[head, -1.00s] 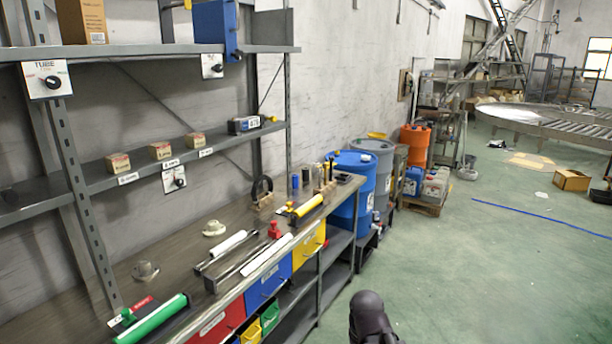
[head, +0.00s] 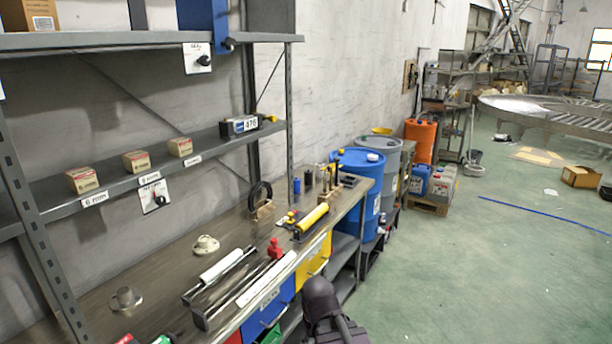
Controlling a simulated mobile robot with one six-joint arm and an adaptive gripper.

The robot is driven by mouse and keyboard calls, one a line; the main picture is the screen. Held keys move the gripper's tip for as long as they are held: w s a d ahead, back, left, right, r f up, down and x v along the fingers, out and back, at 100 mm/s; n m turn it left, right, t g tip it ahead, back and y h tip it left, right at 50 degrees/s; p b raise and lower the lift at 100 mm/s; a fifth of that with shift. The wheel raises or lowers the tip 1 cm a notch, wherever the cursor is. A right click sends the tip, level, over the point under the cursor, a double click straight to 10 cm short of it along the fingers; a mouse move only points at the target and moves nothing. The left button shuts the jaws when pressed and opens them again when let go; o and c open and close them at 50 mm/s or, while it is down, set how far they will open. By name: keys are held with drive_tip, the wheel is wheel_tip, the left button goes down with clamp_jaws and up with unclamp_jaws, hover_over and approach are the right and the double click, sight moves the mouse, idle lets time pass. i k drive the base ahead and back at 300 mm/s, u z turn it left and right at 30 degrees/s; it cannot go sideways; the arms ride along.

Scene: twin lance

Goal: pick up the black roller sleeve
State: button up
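At the far end of the grey workbench (head: 150,270), a small blue upright cylinder (head: 297,186) stands beside a dark upright cylinder (head: 308,181). Several thin dark and yellow upright pieces stand just right of them. The dark cylinder may be the black roller sleeve, but it is too small to tell. A dark rounded part of my arm shows at the bottom centre, in front of the bench edge. My gripper's fingers do not show.
A black ring on a wooden block (head: 262,208), a yellow roller (head: 313,218), white rollers (head: 222,265) and a red piece (head: 275,249) lie on the bench. A shelf (head: 110,180) hangs above. A blue drum (head: 360,200) stands beyond.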

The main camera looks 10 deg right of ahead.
sight(308, 174)
drive_tip(key=z, duration=0.05)
drive_tip(key=i, duration=0.9)
drive_tip(key=z, duration=0.25)
